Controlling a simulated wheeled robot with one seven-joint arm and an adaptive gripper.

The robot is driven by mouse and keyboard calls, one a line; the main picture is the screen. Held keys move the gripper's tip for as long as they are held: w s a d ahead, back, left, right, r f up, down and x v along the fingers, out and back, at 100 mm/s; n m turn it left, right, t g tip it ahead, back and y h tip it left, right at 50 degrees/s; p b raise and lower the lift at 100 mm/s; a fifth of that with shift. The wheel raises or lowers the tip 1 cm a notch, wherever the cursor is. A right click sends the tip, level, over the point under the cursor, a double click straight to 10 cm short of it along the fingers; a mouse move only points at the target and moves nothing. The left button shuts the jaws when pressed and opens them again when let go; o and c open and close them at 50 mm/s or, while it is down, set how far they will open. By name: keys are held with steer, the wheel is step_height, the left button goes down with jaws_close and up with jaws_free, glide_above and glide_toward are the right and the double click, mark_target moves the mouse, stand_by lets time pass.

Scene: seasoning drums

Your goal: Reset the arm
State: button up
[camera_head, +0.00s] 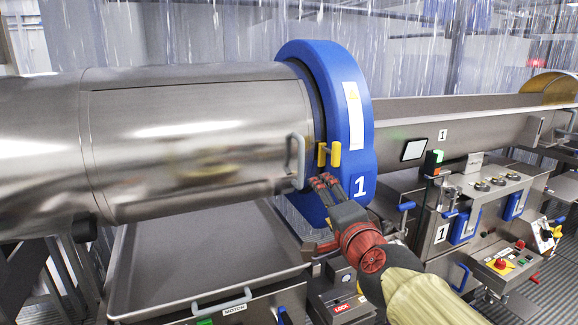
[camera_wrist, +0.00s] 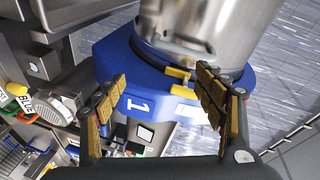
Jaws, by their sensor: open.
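My gripper (camera_head: 322,184) is in front of the lower part of the blue ring guard (camera_head: 352,115) marked 1. In the wrist view my gripper (camera_wrist: 160,100) has its two padded fingers spread wide, with nothing between them but the view of the blue ring (camera_wrist: 115,65) behind. A yellow latch (camera_head: 329,154) on the ring sits just above the fingertips. It also shows in the wrist view (camera_wrist: 179,73), near the right finger. I cannot tell whether a finger touches it. My arm (camera_head: 425,295) reaches in from the lower right.
A large steel drum (camera_head: 190,130) with a grey handle (camera_head: 296,160) fills the left. A steel tray (camera_head: 190,262) lies below it. A long steel trough (camera_head: 440,112) extends right. Control boxes with buttons (camera_head: 500,264) and blue handles crowd the right of my arm.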

steer(key=s+a+f+n+g+y+p, duration=0.25)
steer(key=s+f+n+g, duration=0.7)
steer(key=s+f, duration=0.6)
steer(key=s+d+n+g+h+p, duration=0.1)
steer(key=s+d+n+h+p, duration=0.3)
steer(key=s+d, duration=0.4)
steer(key=s, duration=0.4)
steer(key=shift+r+p, duration=0.15)
steer(key=shift+p, duration=0.15)
steer(key=shift+s+a, duration=0.1)
steer(key=shift+c, duration=1)
